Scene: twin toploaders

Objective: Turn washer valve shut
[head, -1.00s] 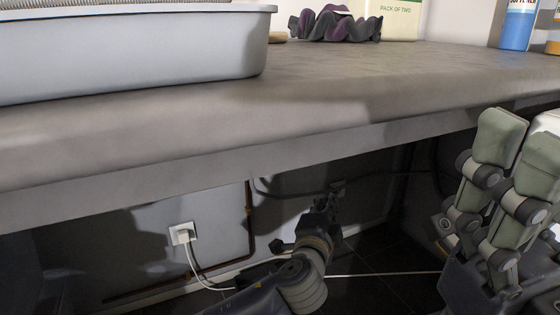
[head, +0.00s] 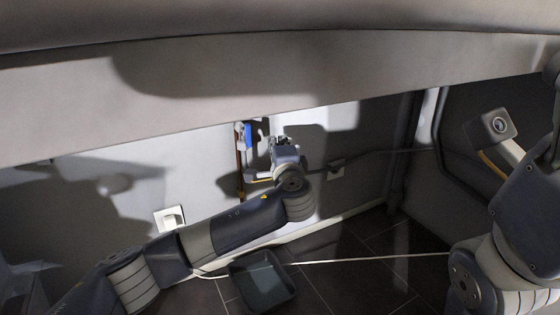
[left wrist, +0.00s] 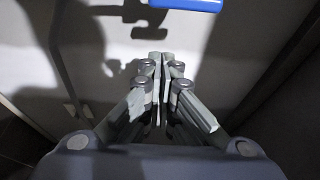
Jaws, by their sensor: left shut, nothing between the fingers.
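A blue valve handle (head: 248,137) sits on a pipe low on the back wall under the counter, in the head view. In the left wrist view a blue bar, which looks like the same handle (left wrist: 188,4), is cut off at the top edge. My left gripper (head: 281,144) is just right of the handle in the head view. In the left wrist view its fingers (left wrist: 158,58) are closed together with nothing between them, apart from the blue bar. My right arm is at the right of the head view; its fingers do not show.
The counter's front edge (head: 200,85) hangs above my left arm. A plugged socket (head: 170,219) and another socket (head: 336,169) are on the wall. A dark bin (head: 262,283) stands on the tiled floor, and a pale cable (head: 375,258) crosses it.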

